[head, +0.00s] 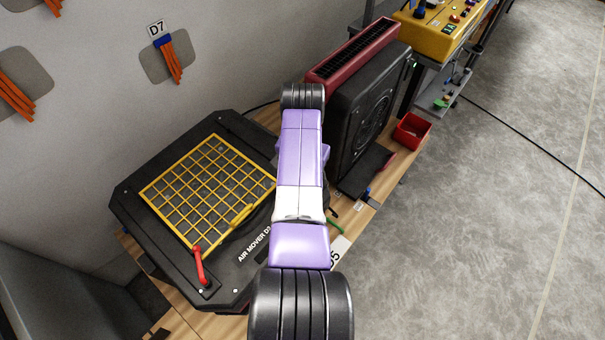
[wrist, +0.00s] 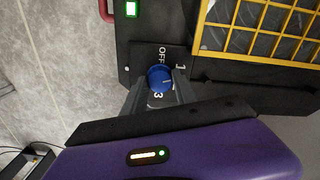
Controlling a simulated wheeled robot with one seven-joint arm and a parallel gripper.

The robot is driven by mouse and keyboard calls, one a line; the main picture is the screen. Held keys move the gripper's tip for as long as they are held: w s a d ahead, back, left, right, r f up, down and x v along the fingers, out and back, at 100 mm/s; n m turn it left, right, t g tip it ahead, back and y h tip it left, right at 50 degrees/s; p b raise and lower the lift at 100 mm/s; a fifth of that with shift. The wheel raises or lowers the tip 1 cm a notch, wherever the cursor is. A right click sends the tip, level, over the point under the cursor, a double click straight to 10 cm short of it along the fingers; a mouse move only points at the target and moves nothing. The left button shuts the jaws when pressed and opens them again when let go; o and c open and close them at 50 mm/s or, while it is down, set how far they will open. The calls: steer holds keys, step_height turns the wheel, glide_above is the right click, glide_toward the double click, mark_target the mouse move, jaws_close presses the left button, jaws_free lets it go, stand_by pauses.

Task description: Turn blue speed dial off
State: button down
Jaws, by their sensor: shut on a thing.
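The blue speed dial (wrist: 159,77) shows in the wrist view on a dark plate (wrist: 172,53) marked OFF, 1 and 3. I cannot tell for sure which mark it points to. My gripper (wrist: 159,86) has one finger on each side of the dial and is shut on it. The dial sits on a black air mover with a yellow grille (wrist: 262,28), its label partly readable. In the head view the air mover (head: 133,200) stands on the wooden bench, left of my purple arm. The arm hides the dial and gripper there.
A green light (wrist: 131,9) is lit near the dial. A red latch handle (head: 199,266) is at the grille's near corner. A black fan unit with a red top (head: 352,53) stands behind my arm. A red bin (head: 411,131) is on the bench. Grey floor at right is mostly clear.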

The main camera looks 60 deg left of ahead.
steer(key=n, duration=0.7)
steer(key=shift+r, duration=0.1)
steer(key=n, duration=0.4)
steer(key=shift+n+b, duration=0.4)
steer(key=shift+n, duration=1.2)
steer(key=shift+a+r+n, duration=0.1)
steer(key=shift+n, duration=0.2)
steer(key=c, duration=1)
jaws_free()
